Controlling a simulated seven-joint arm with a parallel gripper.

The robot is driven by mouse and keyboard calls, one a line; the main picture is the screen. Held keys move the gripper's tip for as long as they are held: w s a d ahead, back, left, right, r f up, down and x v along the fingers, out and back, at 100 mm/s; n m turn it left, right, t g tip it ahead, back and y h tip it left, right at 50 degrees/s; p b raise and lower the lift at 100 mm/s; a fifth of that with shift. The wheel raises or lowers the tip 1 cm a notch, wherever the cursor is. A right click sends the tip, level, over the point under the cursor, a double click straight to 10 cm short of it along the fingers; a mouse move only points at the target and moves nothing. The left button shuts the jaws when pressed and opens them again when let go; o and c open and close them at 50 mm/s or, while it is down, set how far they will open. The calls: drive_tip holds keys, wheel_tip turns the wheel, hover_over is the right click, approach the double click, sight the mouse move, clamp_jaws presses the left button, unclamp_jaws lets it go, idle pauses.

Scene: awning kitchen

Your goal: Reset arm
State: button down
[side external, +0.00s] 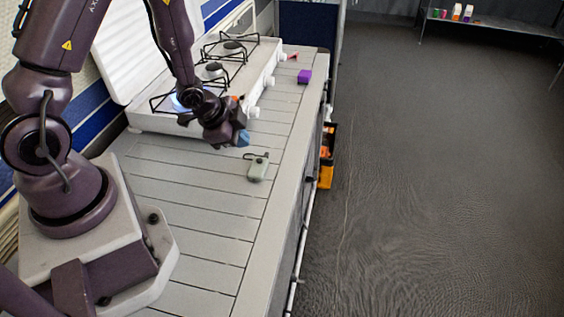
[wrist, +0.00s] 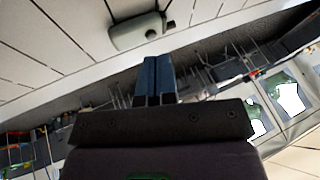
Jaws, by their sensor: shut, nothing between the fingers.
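My gripper (side external: 243,138) is over the slatted counter (side external: 190,185), beside the front of the stove. In the wrist view its two blue fingers (wrist: 158,78) are together with nothing between them. A small grey-green object with a dark loop (side external: 258,168) lies on the counter, just below and right of the gripper in the side view. It also shows beyond the fingers in the wrist view (wrist: 138,33), apart from them.
The white stove (side external: 150,118) with black pot supports stands behind the gripper, and a blue glow shows at its nearest burner. A purple block (side external: 304,76) lies at the counter's far end. An orange-black item (side external: 327,160) is beside the counter's right edge. The near counter is clear.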

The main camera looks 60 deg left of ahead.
drive_tip(key=s+d+r+n, duration=0.2)
drive_tip(key=s+d+r, duration=0.1)
drive_tip(key=r, duration=0.6)
drive_tip(key=s+d+r+n, duration=0.3)
drive_tip(key=s+r, duration=0.2)
drive_tip(key=r, duration=0.4)
drive_tip(key=s+d+r+n, duration=0.3)
drive_tip(key=s+r, duration=0.1)
drive_tip(key=r, duration=0.5)
drive_tip(key=shift+s+d+g, duration=0.15)
drive_tip(key=shift+s+g, duration=0.15)
drive_tip(key=shift+s, duration=0.1)
